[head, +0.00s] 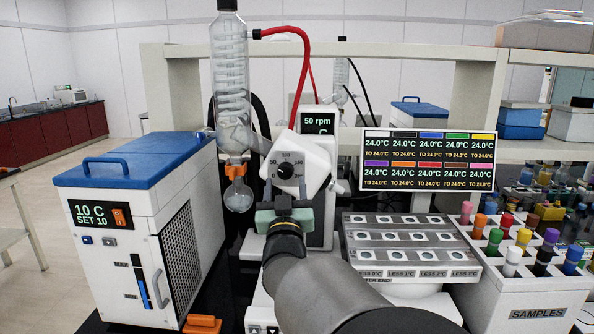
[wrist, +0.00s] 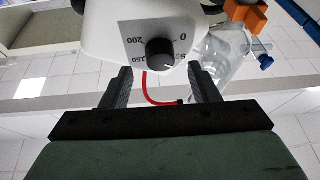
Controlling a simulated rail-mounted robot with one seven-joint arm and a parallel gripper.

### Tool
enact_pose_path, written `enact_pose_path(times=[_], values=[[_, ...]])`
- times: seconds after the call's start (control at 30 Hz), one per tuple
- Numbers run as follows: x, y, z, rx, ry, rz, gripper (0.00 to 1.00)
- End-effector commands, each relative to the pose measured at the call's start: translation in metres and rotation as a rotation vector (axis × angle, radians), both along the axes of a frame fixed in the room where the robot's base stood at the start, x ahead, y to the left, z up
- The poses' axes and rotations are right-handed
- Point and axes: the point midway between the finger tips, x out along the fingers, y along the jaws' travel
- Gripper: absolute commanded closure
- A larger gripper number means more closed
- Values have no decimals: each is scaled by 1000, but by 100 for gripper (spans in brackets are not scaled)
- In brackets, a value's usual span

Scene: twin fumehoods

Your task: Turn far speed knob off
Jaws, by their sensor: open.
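A black round speed knob (head: 285,171) sits on the white head of a rotary evaporator (head: 311,160), with a printed number dial around it. In the wrist view the knob (wrist: 160,52) shows upside down, with its pale pointer mark towards the partly hidden 50 label. The evaporator's display (head: 318,123) reads 50 rpm. My gripper (head: 285,187) is open just in front of the knob. In the wrist view my gripper (wrist: 160,72) has one finger to each side of the knob, with gaps and no visible contact.
A glass condenser (head: 230,80) with a red hose (head: 305,70) stands close left of the knob. A blue-topped chiller (head: 140,230) is at left. A temperature screen (head: 427,160), a metal block (head: 410,245) and a sample rack (head: 520,290) with coloured caps are at right. A second condenser stands behind.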

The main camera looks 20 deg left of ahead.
Motion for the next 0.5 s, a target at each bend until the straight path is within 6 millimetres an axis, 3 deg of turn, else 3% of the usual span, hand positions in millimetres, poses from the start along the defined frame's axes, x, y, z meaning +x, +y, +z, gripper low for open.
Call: enact_pose_path(times=[0.2, 0.5], values=[[24, 7, 11, -1, 0, 0, 45], [29, 9, 12, -1, 1, 1, 45]])
